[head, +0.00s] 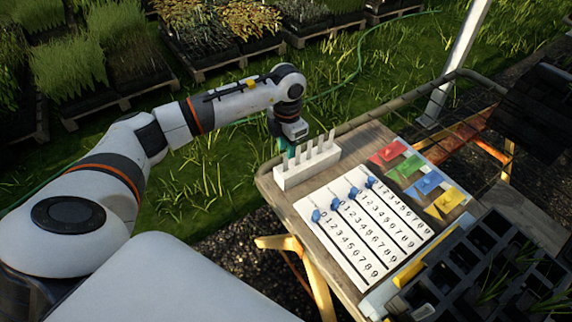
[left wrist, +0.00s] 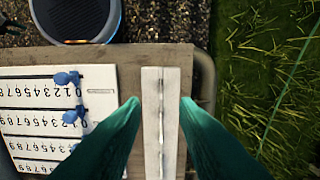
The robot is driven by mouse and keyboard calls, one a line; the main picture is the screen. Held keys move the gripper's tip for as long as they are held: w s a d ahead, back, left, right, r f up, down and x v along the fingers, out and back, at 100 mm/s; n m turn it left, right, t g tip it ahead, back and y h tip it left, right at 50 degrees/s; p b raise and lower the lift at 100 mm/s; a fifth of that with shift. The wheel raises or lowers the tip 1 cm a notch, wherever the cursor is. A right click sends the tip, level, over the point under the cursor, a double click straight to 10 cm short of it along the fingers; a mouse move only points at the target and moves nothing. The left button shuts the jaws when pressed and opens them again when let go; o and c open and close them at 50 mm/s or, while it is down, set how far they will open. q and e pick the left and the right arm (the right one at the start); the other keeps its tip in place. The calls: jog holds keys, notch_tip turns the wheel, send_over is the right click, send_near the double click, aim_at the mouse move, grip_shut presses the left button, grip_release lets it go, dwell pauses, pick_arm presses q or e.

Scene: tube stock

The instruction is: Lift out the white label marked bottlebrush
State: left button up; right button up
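A white block (head: 297,177) at the table's far left corner holds several thin white upright labels (head: 320,146) in a row. No writing on them can be read, so I cannot tell which is marked bottlebrush. My left gripper (head: 289,152), with teal fingers, is at the left end of this row, pointing down. In the left wrist view the fingers (left wrist: 160,108) are apart on either side of the white block (left wrist: 152,85), whose labels show only as a thin edge-on line. Nothing is seen held.
A white number board (head: 340,258) with blue sliders lies on the wooden table (head: 280,200). Red, green, blue and yellow pieces (head: 427,183) lie beyond it. A black cell tray (head: 470,262) stands at the right. Grass and seedling pallets lie behind.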

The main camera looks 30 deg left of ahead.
aim_at(286, 167)
pick_arm(q)
jog(key=shift+s+f, duration=0.1)
jog(key=shift+f, duration=1.7)
jog(key=shift+a, duration=0.1)
grip_shut()
jog(key=shift+r, duration=0.1)
